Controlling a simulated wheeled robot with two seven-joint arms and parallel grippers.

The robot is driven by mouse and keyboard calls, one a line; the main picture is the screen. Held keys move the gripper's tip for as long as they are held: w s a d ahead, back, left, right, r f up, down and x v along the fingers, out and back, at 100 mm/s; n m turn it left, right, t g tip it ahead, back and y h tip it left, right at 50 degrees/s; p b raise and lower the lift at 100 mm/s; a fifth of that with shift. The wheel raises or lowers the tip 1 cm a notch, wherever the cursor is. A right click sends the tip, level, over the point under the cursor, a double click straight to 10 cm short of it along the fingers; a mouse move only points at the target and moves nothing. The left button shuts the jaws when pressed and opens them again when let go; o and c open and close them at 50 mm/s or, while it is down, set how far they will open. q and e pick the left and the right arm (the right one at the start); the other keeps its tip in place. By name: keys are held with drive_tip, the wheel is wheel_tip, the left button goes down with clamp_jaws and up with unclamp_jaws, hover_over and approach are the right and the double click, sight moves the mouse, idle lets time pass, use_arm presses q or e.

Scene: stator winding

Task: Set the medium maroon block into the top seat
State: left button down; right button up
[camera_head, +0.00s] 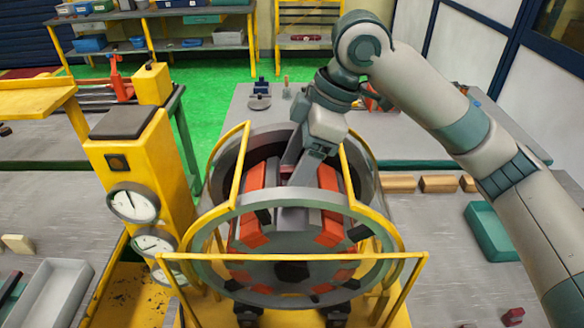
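The stator is a grey ring (228,209) in a yellow frame, with orange-red blocks (252,232) seated around its inside. My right gripper (292,176) reaches down from above into the top middle of the ring, between orange-red blocks on both sides. Its fingertips are partly hidden, so I cannot tell whether they are open or shut. A small maroon block (513,316) lies on the right table. My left gripper is not in view.
A yellow post with dial gauges (133,203) stands close left of the stator. Yellow bars (290,256) cross in front of it. A grey tray (52,294) is at lower left.

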idle(0.3)
drive_tip(key=shift+b+v, duration=0.4)
drive_tip(key=shift+v, duration=0.45)
drive_tip(key=b+v, duration=0.4)
drive_tip(key=v, duration=1.1)
drive_tip(key=shift+r, duration=0.3)
